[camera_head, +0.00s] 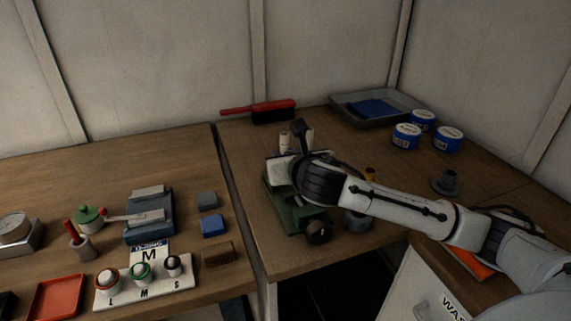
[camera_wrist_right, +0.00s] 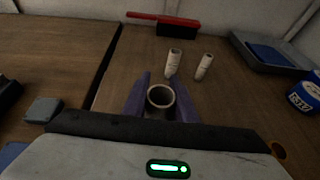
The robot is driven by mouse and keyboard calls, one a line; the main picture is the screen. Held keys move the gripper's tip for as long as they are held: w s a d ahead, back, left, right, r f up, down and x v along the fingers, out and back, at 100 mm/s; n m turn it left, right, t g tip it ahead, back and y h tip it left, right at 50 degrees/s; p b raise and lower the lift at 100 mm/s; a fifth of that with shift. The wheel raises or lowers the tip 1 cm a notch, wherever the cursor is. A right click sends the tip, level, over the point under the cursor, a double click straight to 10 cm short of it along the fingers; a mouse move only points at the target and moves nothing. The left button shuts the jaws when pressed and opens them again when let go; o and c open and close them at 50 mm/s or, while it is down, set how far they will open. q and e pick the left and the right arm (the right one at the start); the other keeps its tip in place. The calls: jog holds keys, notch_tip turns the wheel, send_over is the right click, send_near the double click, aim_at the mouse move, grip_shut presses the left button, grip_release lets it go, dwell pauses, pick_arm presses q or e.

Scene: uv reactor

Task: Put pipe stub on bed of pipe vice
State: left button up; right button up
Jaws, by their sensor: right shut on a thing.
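The pipe stub (camera_wrist_right: 160,97) is a short grey tube seen from above in the right wrist view, its open end up. My right gripper (camera_wrist_right: 162,93) is shut on it, one purple finger on each side. In the head view my right wrist is over the far end of the green pipe vice (camera_head: 283,205), hiding part of it. The held stub cannot be made out there, and I cannot tell whether it touches the vice bed. The vice does not show clearly in the wrist view. My left gripper is not in view.
Two pale tubes (camera_wrist_right: 173,63) (camera_wrist_right: 204,66) stand beyond the gripper. A red-handled brush (camera_head: 272,110), a grey tray (camera_head: 375,105) and several blue tins (camera_head: 406,137) are at the back. A dark flanged part (camera_head: 446,182) stands right of my arm. The left bench is crowded.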

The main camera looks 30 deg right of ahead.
notch_tip(320, 180, down, 2)
jog(key=shift+f, duration=0.1)
jog(key=o, duration=1)
jog(key=shift+s+r, duration=0.15)
jog(key=shift+r, duration=0.1)
jog(key=v, duration=1.1)
jog(key=shift+s+a+r, duration=0.15)
jog(key=shift+s, duration=0.15)
